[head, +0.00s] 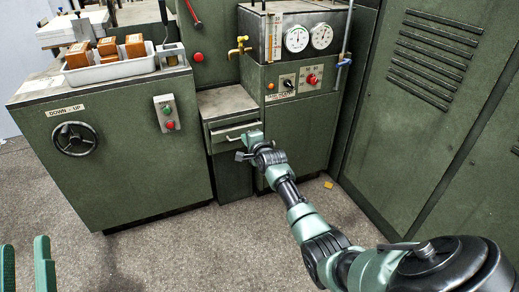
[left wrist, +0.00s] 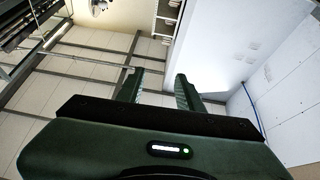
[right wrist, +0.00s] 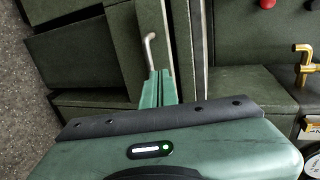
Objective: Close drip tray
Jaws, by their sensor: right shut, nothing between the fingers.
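The drip tray (head: 222,133) is a green drawer with a pale bar handle, set low between the left cabinet and the gauge unit. I cannot tell exactly how far out it stands. My right gripper (head: 248,143) is shut and empty in front of the drawer's right part, by the handle's end. In the right wrist view, its closed fingertips (right wrist: 158,76) are right by the handle (right wrist: 149,48); contact is unclear. My left gripper (head: 25,264) is open and empty at the lower left, far from the tray. Its parted fingers also show in the left wrist view (left wrist: 157,90).
The left cabinet (head: 120,165) carries a handwheel (head: 74,139), a button box (head: 167,113) and a white bin (head: 105,70) with brown blocks. The gauge unit (head: 300,120) with a brass tap (head: 239,46) stands right of the tray. The floor in front is mostly clear.

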